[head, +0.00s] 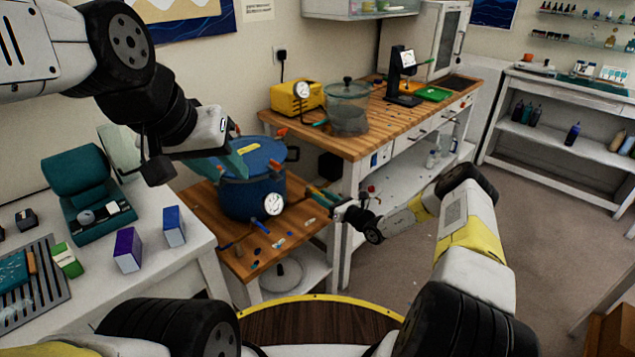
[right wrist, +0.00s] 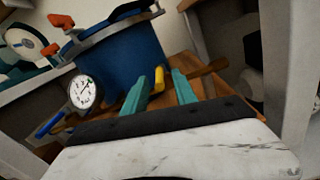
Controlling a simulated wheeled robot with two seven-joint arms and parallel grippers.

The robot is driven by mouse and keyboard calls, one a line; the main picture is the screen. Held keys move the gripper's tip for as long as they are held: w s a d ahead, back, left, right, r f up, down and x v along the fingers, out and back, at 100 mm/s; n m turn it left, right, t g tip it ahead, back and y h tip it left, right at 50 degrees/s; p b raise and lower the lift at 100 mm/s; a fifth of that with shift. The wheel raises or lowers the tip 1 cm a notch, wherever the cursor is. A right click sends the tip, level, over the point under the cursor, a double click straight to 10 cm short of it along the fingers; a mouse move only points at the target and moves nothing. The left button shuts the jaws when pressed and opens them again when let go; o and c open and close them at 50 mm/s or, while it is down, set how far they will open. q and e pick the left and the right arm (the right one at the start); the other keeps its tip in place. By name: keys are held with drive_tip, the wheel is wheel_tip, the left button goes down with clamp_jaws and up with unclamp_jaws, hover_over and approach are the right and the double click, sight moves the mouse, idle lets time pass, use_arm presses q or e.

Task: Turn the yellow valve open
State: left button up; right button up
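The blue pressure pot (head: 255,192) stands on the low wooden bench, with a round white gauge (head: 273,204) on its front. In the right wrist view the yellow valve (right wrist: 158,80) sticks out low at the pot's right side, between the two teal fingers of my right gripper (right wrist: 161,84). The fingers are apart, and I cannot tell whether either touches the valve. In the head view my right gripper (head: 322,196) is just right of the pot; I cannot make out the valve there. My left gripper (head: 222,164) is over the pot's lid, its teal fingers seemingly apart.
Small tools and pieces lie on the low bench (head: 238,262) in front of the pot. A taller wooden bench (head: 345,146) behind holds a yellow pump (head: 297,96) and a clear chamber (head: 348,110). A white table (head: 150,262) with boxes stands left.

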drive_tip(key=shift+x, duration=1.15)
drive_tip(key=shift+c, duration=0.2)
clamp_jaws()
idle(0.4)
